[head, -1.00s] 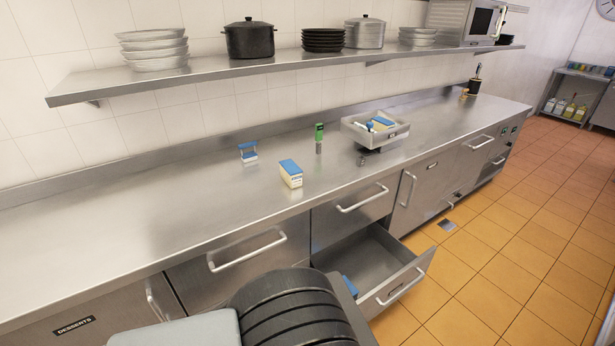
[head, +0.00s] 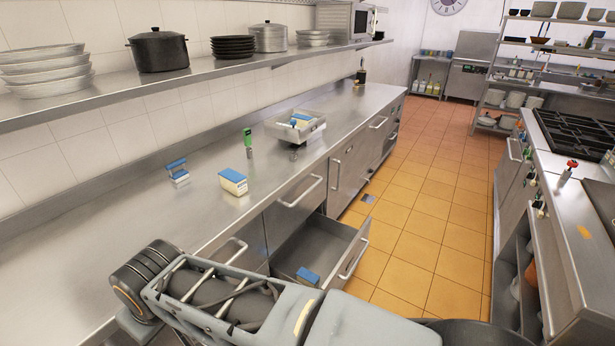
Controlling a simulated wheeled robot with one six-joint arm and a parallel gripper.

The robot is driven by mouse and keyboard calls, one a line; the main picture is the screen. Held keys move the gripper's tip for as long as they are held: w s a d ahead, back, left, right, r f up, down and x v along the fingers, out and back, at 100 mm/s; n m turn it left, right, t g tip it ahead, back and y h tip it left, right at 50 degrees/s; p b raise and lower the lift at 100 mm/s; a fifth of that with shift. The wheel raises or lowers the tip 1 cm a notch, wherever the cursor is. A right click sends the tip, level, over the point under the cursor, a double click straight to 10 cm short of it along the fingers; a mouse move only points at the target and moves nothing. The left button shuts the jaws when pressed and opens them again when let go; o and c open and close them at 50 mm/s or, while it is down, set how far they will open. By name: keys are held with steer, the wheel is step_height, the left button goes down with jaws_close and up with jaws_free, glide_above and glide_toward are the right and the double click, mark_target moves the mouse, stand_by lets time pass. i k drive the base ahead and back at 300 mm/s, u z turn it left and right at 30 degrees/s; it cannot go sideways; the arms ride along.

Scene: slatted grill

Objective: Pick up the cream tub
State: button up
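A cream tub with a blue lid (head: 233,182) stands on the steel counter, near its front edge and above the drawers. Links of my arm cross the bottom of the head view, in front of the counter. My gripper itself does not show, so I cannot see whether it is open or holds anything. Nothing touches the tub in this view.
A blue-and-white item (head: 177,172) and a green-topped item (head: 248,142) stand near the tub. A steel tray (head: 281,133) holds blue and cream items. Below, an open drawer (head: 345,237) juts out with a blue-topped item (head: 307,276). A shelf (head: 215,68) overhangs the counter.

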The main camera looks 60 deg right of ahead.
mark_target(233, 182)
steer(key=z, duration=1.45)
steer(key=i, duration=1)
